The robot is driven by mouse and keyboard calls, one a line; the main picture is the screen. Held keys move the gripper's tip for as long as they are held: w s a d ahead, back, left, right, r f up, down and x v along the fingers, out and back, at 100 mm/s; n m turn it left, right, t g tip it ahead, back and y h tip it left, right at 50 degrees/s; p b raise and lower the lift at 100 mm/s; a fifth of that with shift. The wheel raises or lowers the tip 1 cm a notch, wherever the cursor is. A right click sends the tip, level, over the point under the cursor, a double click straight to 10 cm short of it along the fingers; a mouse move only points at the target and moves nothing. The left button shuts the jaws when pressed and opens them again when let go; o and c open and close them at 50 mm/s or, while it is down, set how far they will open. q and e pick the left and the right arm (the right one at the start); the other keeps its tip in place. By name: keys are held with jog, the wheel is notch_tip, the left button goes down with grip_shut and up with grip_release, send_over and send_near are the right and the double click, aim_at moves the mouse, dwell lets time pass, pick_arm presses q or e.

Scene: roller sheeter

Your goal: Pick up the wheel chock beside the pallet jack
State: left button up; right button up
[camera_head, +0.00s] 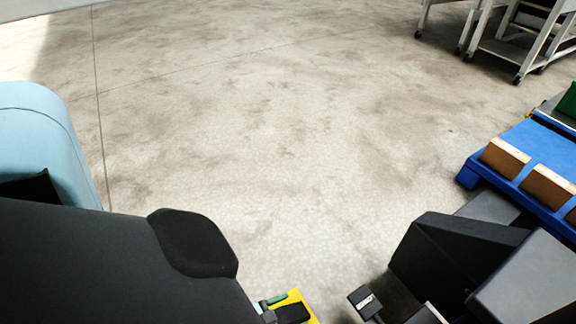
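A yellow piece (308,311) with a small green strip beside it shows at the bottom edge, cut off by the frame. I cannot tell whether it is the wheel chock. A dark fingertip of my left gripper (290,313) overlaps it; whether it grips it is not clear. My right gripper (366,303) is at the bottom, right of the yellow piece, with a dark fingertip over the floor. Its opening is not clear. No pallet jack can be clearly made out.
A blue pallet-like platform (467,176) with several brown blocks (503,158) stands at the right. White wheeled carts (497,50) stand at the top right. A light blue rounded body (42,125) is at the left. The concrete floor (270,130) between is clear.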

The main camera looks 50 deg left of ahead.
aim_at(289, 310)
jog(key=shift+s, duration=0.15)
pick_arm(q)
jog(key=c, duration=1.4)
pick_arm(e)
jog(key=shift+s, duration=0.4)
pick_arm(q)
jog(key=shift+r, duration=0.15)
pick_arm(e)
jog(key=shift+w, duration=0.2)
